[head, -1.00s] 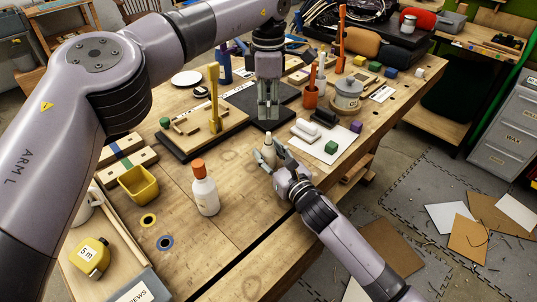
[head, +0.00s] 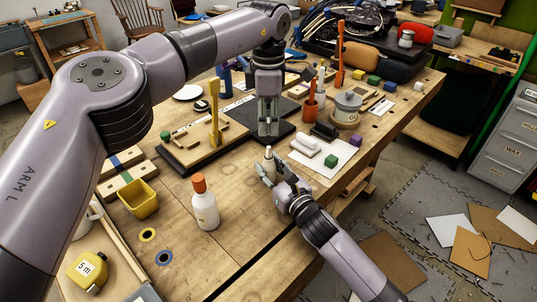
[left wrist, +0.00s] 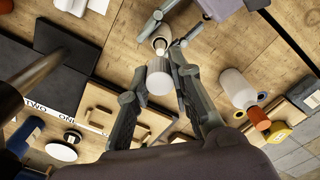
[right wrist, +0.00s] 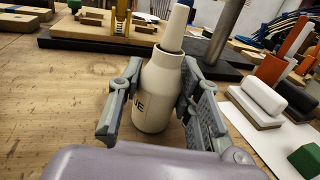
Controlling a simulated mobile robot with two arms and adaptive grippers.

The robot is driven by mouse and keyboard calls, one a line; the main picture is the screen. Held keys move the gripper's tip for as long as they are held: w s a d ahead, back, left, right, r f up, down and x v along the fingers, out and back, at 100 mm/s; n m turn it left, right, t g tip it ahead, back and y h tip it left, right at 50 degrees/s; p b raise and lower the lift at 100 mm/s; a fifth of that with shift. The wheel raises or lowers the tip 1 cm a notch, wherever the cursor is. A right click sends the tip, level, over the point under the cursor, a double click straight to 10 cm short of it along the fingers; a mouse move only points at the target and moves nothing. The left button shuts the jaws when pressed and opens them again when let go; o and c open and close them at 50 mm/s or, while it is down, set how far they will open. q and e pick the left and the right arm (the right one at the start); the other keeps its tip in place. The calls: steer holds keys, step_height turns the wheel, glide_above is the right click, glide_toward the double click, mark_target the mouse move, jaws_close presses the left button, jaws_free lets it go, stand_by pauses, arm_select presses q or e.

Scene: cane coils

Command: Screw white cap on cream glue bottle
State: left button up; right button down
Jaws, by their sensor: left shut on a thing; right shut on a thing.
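The cream glue bottle (right wrist: 158,95) stands upright in the right wrist view, its tall pale nozzle (right wrist: 176,28) at the top. My right gripper (head: 267,176) is shut on its body, a finger on each side. My left gripper (head: 268,130) points down above the bench, a little beyond the bottle in the head view. It is shut on the white cap (left wrist: 160,78), which shows between its fingers in the left wrist view. The bottle (left wrist: 162,42) appears past the cap there, apart from it. The cap is too small to make out in the head view.
A white bottle with an orange top (head: 204,205) stands on the bench, left of my right gripper. A yellow tub (head: 138,199) is farther left. Bare wood surrounds the orange-topped bottle.

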mark_target(269, 147)
arm_select(q)
steer(key=shift+f, duration=2.2)
steer(key=shift+f, duration=0.85)
steer(key=shift+f, duration=0.6)
